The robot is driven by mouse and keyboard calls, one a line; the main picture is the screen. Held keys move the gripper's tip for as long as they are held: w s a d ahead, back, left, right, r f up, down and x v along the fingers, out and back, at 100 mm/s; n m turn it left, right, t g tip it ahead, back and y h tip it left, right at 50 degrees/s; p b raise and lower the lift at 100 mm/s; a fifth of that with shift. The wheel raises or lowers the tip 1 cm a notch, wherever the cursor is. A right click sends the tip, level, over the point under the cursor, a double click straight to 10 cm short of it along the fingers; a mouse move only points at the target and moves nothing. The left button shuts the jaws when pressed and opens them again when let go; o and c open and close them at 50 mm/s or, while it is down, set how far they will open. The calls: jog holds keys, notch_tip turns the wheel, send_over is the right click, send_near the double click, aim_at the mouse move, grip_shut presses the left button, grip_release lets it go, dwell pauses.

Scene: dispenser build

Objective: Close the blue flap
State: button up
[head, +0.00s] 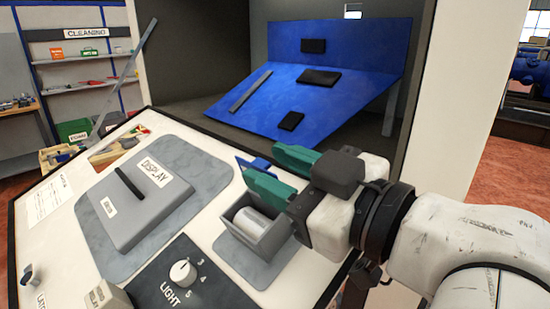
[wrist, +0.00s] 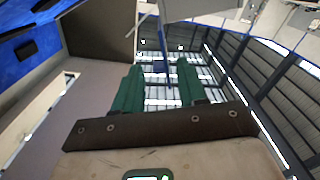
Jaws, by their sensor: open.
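A grey display block (head: 135,205) and a light dial (head: 183,272) are on the white sloped console (head: 210,195). A large blue slanted panel (head: 330,105) with dark bars stands in the recess behind. Shelves (head: 85,60) are at the far left.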

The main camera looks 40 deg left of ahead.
jog(key=shift+a, duration=0.35)
jog(key=shift+c, duration=0.3)
grip_shut()
